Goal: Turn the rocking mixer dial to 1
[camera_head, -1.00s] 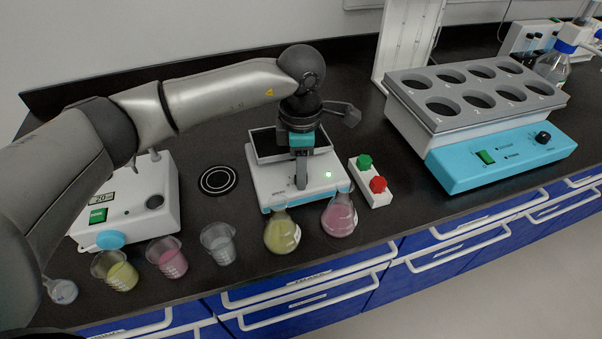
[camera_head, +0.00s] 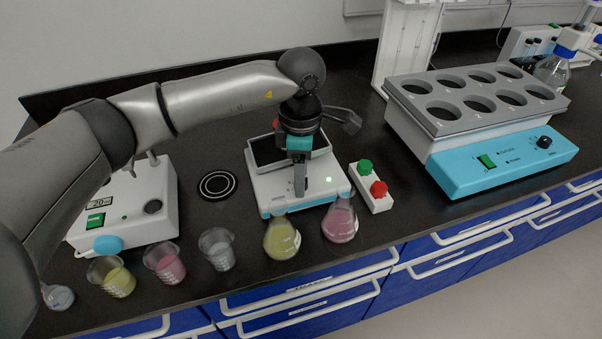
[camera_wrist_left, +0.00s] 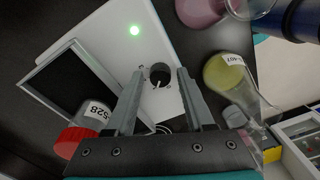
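The rocking mixer (camera_head: 275,190) is a white box with a blue lower edge and a dark tilting tray (camera_head: 265,150) on top. Its black dial (camera_wrist_left: 160,74) with a white pointer mark shows in the left wrist view; the head view hides it behind the gripper. My left gripper (camera_head: 300,190) is over the mixer's front panel, pointing down. In the left wrist view its two fingers (camera_wrist_left: 159,68) are apart, one on each side of the dial, with gaps. Whether the fingertips are level with the dial is unclear. A green light (camera_head: 328,180) glows on the panel. My right gripper is out of view.
Yellow (camera_head: 282,240) and pink (camera_head: 340,222) flasks stand in front of the mixer. A red-and-green button box (camera_head: 371,188) is close on its right. Several beakers and a white hotplate-like device (camera_head: 150,205) are left. A large holed bath (camera_head: 480,125) stands right.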

